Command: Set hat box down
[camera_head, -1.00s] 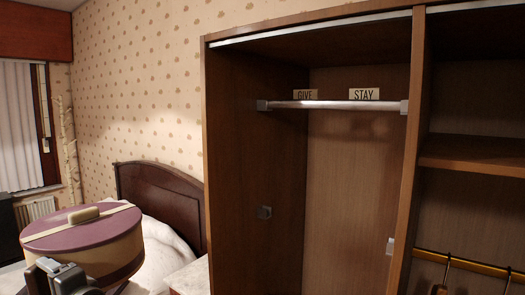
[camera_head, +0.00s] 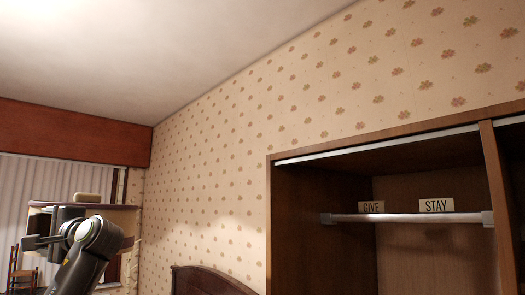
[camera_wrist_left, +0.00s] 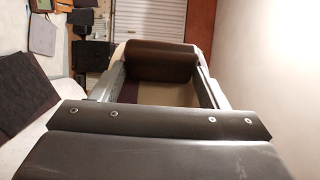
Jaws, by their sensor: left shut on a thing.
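The hat box (camera_head: 124,208) is at the lower left of the head view, seen almost edge-on, with its pale handle (camera_head: 88,197) on top. My left gripper (camera_head: 48,228) and wrist hide much of its side. In the left wrist view, my left gripper (camera_wrist_left: 158,78) is shut on the box, and a dark brown rounded part (camera_wrist_left: 155,60) shows between its fingers. Purple and cream parts of the box (camera_wrist_left: 160,94) show there too. The box is held in the air, and no surface shows directly beneath it. My right gripper is not in view.
An open wardrobe (camera_head: 272,215) stands at the right, with a rail (camera_head: 410,218) and GIVE (camera_head: 371,207) and STAY (camera_head: 436,205) signs above it. A bed headboard (camera_head: 205,280) is low in the middle. A chair (camera_head: 22,270) is at the far left.

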